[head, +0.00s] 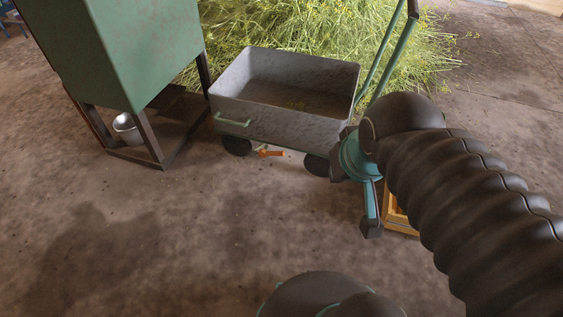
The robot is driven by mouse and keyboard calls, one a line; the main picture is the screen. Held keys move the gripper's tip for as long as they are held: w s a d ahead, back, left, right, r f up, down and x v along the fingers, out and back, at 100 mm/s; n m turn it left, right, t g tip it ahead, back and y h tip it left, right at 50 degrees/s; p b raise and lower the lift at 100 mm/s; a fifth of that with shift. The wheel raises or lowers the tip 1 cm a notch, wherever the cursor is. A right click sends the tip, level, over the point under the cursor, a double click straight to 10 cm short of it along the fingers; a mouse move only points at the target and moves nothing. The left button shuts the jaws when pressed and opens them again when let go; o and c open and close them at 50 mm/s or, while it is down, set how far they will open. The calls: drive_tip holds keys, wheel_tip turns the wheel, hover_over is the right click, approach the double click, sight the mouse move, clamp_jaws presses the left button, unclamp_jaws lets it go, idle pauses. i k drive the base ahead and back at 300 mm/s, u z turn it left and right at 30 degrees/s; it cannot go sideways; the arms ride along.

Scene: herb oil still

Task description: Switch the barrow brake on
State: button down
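The barrow (285,126) is a grey, worn metal tub on dark wheels, standing at the upper middle of the head view. A small orange lever (270,153), which looks like the brake, sticks out low under its front side, between the wheels. My gripper (355,197) is to the right of the lever and nearer to me, apart from the barrow. Its fingers look spread, with nothing between them. One finger is plainly seen pointing down; the other is partly hidden.
A green box on a dark metal frame (135,50) stands left of the barrow, with a metal bucket (126,127) beneath. Cut herbs (300,25) are heaped behind. A wooden crate (400,220) is partly hidden by my arm. The floor (200,230) in front is clear.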

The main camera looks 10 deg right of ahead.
sight(263, 152)
drive_tip(key=u, duration=0.05)
drive_tip(key=k, duration=0.15)
drive_tip(key=z, duration=0.75)
drive_tip(key=i, duration=0.55)
drive_tip(key=u, duration=1)
